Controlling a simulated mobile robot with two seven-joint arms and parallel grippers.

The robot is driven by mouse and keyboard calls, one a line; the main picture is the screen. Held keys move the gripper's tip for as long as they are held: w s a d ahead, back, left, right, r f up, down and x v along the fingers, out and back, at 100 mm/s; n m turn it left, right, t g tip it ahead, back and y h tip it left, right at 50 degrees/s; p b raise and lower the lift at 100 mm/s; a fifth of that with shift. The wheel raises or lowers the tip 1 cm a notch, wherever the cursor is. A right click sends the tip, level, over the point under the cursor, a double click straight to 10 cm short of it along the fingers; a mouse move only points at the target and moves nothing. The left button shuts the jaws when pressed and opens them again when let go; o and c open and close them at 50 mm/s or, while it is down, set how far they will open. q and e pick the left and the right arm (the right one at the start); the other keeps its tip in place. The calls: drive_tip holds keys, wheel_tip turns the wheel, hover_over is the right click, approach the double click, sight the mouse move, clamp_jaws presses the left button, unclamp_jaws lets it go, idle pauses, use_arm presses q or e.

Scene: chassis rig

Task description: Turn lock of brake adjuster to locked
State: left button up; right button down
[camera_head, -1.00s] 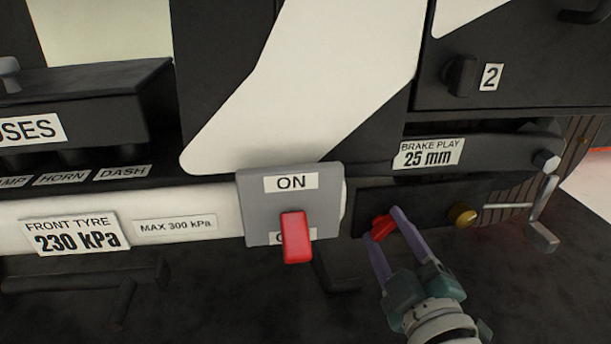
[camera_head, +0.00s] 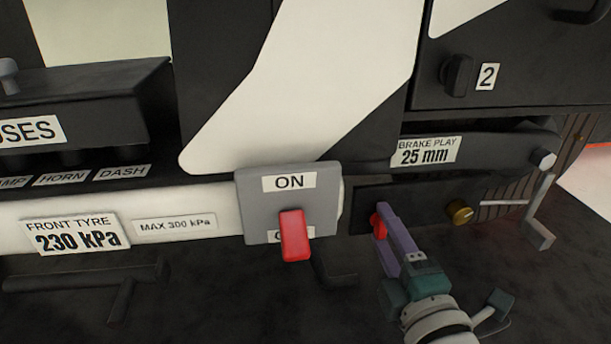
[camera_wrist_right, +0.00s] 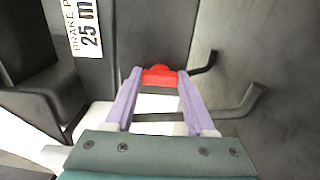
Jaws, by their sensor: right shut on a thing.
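The red lock knob (camera_head: 376,225) of the brake adjuster sits on the dark panel below the "BRAKE PLAY 25 mm" label (camera_head: 427,151). My right gripper (camera_head: 382,222) is shut on this knob, its purple fingers partly covering it in the head view. In the right wrist view, the red knob (camera_wrist_right: 160,75) lies between the tips of the two fingers of the right gripper (camera_wrist_right: 159,80). A brass knob (camera_head: 460,212) and a grey crank handle (camera_head: 538,225) are to the right on the same panel. My left gripper is not in view.
A grey switch plate (camera_head: 320,190) with a red lever (camera_head: 294,236) pointing down stands left of the gripper. A black bent handle (camera_head: 333,275) is below it. A black knob (camera_head: 457,76) beside a "2" label is above. Dark floor lies below.

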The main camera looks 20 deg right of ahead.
idle(0.4)
drive_tip(key=shift+c, duration=1.2)
unclamp_jaws()
drive_tip(key=shift+s, duration=0.25)
drive_tip(key=p+v, duration=0.3)
drive_tip(key=v, duration=0.6)
drive_tip(key=shift+s+a, duration=0.15)
drive_tip(key=shift+s, duration=0.05)
drive_tip(key=shift+w, duration=0.1)
